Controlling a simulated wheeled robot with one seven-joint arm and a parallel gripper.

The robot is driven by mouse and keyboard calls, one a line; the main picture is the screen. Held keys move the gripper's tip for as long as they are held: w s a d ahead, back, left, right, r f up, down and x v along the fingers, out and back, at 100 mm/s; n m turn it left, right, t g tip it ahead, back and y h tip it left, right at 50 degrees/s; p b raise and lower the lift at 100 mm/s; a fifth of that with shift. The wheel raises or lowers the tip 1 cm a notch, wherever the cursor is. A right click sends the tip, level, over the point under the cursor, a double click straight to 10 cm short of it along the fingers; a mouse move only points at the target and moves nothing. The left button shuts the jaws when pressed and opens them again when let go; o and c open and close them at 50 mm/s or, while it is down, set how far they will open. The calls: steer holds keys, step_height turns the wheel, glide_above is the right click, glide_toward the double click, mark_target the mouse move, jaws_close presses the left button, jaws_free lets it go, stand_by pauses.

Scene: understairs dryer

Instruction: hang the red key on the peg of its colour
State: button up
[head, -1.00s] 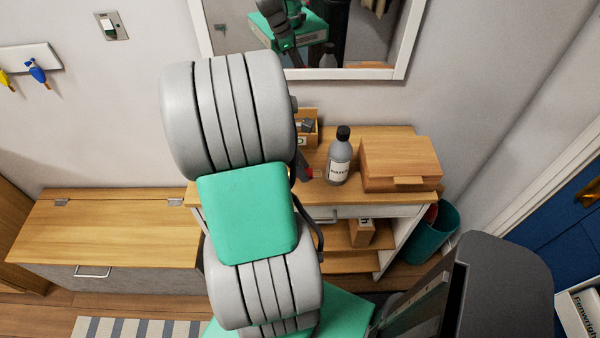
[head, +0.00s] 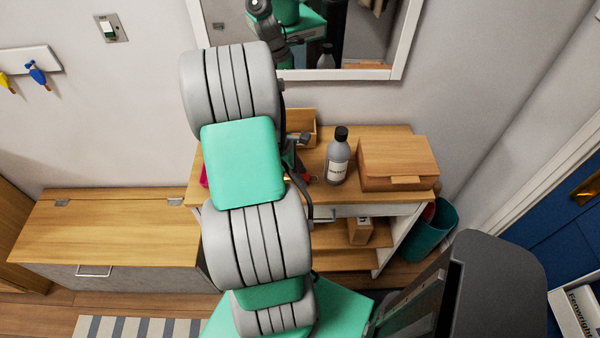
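A small red thing (head: 310,179), which may be the red key, shows on the cabinet top just right of my arm, left of the bottle. It is partly hidden. The white key rack (head: 47,55) is on the wall at far left. A yellow key (head: 6,83) and a blue key (head: 38,74) hang from it. The peg colours are too small to tell. My arm reaches over the cabinet and hides most of its left part. Dark parts near the red thing may belong to my gripper; its fingers cannot be made out.
The cabinet (head: 400,200) bears a grey bottle (head: 338,158), a wooden box (head: 398,160) and a small open tray (head: 303,118). A magenta thing (head: 204,178) shows left of my arm. A low wooden bench (head: 100,225) with a clear top stands left. A mirror (head: 398,72) hangs behind.

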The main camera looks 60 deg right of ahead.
steer(key=shift+o, duration=1.2)
steer(key=shift+w+b, duration=0.1)
steer(key=shift+b, duration=0.55)
